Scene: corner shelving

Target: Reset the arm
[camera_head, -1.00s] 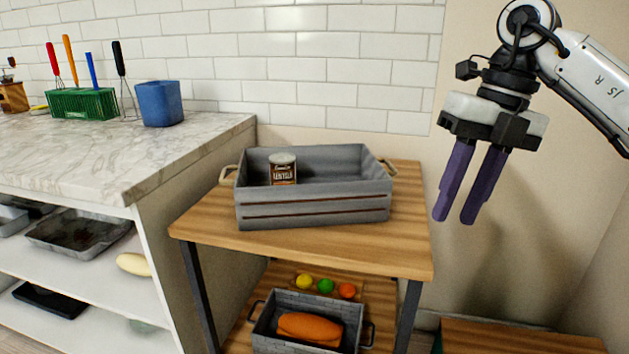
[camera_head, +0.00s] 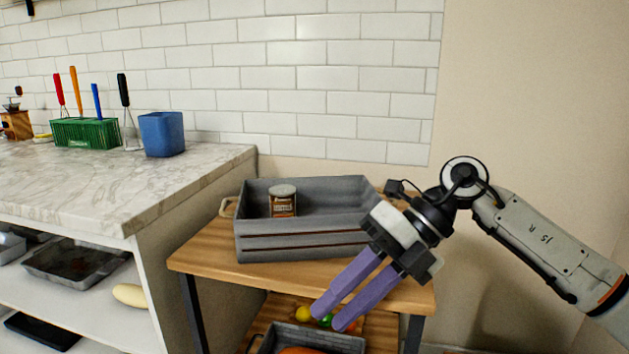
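My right gripper (camera_head: 327,319) comes in from the right, tilted with its two purple fingers pointing down and left. A brown can (camera_head: 283,203) with a pale lid stands upright in the crate. My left gripper is not in view.
A lower grey basket (camera_head: 340,342) holds an orange thing, with small coloured balls behind it. At left, a marble counter (camera_head: 100,190) bears a blue container (camera_head: 162,134) and a green utensil basket (camera_head: 86,132). Bare wall is at right.

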